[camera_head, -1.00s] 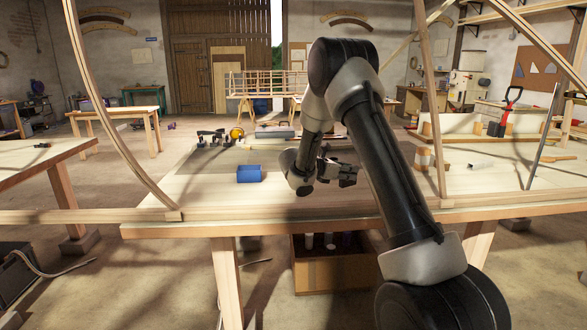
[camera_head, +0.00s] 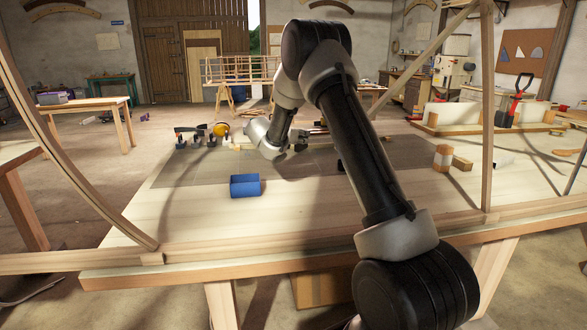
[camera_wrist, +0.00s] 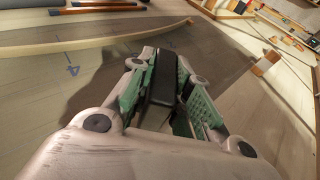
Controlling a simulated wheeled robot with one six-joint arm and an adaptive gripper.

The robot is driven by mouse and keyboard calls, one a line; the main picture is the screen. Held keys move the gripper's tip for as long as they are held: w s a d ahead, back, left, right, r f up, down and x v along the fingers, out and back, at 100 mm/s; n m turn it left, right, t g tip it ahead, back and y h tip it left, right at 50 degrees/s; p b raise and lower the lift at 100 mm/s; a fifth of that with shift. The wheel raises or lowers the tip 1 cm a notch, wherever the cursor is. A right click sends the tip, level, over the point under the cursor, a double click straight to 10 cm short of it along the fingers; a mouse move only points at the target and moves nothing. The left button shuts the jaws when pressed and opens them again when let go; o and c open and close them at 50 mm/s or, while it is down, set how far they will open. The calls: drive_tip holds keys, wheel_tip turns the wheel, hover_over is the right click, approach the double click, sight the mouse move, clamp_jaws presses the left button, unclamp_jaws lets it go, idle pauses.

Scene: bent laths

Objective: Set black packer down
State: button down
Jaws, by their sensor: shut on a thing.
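The black packer (camera_wrist: 165,88) is a dark flat block between the green-padded fingers in the wrist view. My gripper (camera_wrist: 163,80) is shut on it. In the head view my gripper (camera_head: 300,141) is over the far part of the workbench, mostly seen from behind, and the packer cannot be made out in it. Below it is a grey board (camera_wrist: 110,52) with blue marks, on which a dark shadow falls. I cannot tell whether the packer touches the board.
A pale bent lath (camera_wrist: 100,40) crosses the board ahead of the gripper. Small tools and a yellow round thing (camera_head: 221,129) are left of the gripper. Wooden blocks (camera_head: 442,157) stand right. Upright laths frame the near edge.

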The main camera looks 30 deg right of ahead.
sight(300, 149)
drive_tip(key=f, duration=0.5)
drive_tip(key=shift+w+f, duration=0.25)
drive_tip(key=shift+w, duration=0.1)
drive_tip(key=shift+f, duration=2.15)
drive_tip(key=c, duration=1.3)
unclamp_jaws()
drive_tip(key=shift+f, duration=0.15)
drive_tip(key=shift+a+r, duration=0.1)
drive_tip(key=shift+r, duration=0.1)
drive_tip(key=v, duration=1.1)
drive_tip(key=shift+s, duration=0.1)
drive_tip(key=shift+s+a+r, duration=0.1)
drive_tip(key=shift+s+a, duration=0.1)
drive_tip(key=shift+a, duration=0.05)
